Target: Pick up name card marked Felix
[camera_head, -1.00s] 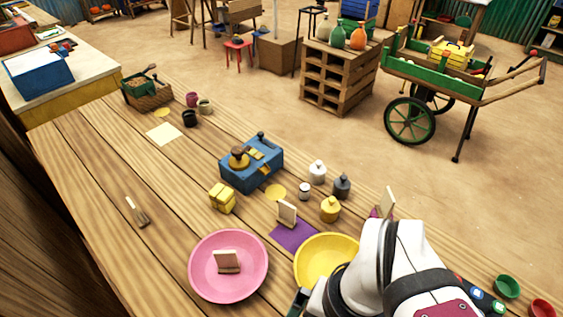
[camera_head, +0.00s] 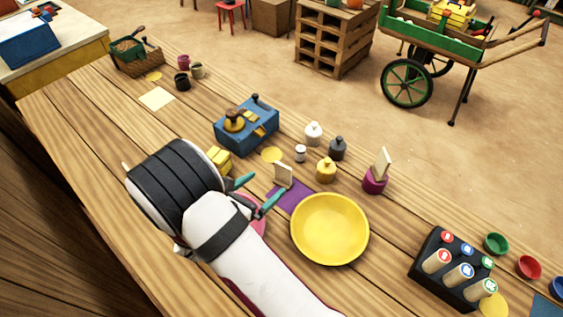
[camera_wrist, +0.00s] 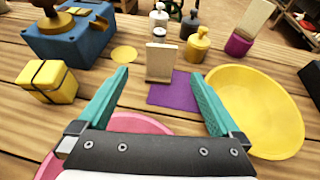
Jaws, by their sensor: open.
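A pale card standing in a small stand (camera_head: 283,175) is at the purple mat (camera_head: 297,198); in the wrist view the card (camera_wrist: 160,60) stands upright at the mat's far left. A second pale card (camera_head: 382,163) leans in a magenta holder (camera_head: 374,183) to the right. No writing is readable on either card, so I cannot tell which is marked Felix. My gripper (camera_head: 259,190) is open and empty. In the wrist view its teal fingers (camera_wrist: 158,76) point toward the mat card, which lies just beyond and between the tips.
A yellow bowl (camera_head: 330,254) is right of the mat. A pink bowl (camera_wrist: 62,150) is partly hidden under my gripper. A yellow block (camera_wrist: 47,82) and blue box (camera_wrist: 68,38) are left. Small bottles (camera_head: 326,170) stand behind. A black rack (camera_head: 430,272) is far right.

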